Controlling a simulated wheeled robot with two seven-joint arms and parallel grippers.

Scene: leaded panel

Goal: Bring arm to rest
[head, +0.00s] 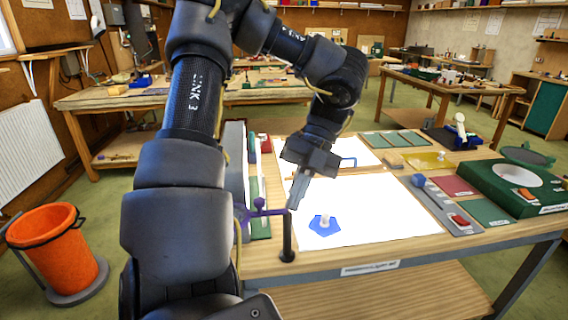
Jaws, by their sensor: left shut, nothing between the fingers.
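My left arm comes in large from the left and bends down over the workbench (410,258). Its left gripper (293,206) is shut and empty, pointing down above the left part of the white lit panel (385,207). A blue pentagon piece (325,228) with a white knob on it lies on the panel, to the right of the gripper and apart from it. A purple tool (258,207) and a black post (287,240) stand close by the fingertips at the panel's left edge; I cannot tell whether they touch. My right gripper is not in view.
Right of the panel lie a grey strip (440,207), a red sheet (455,187), a green sheet (484,212) and a green box (510,183) with a round opening. An orange bin (55,255) stands on the floor at left.

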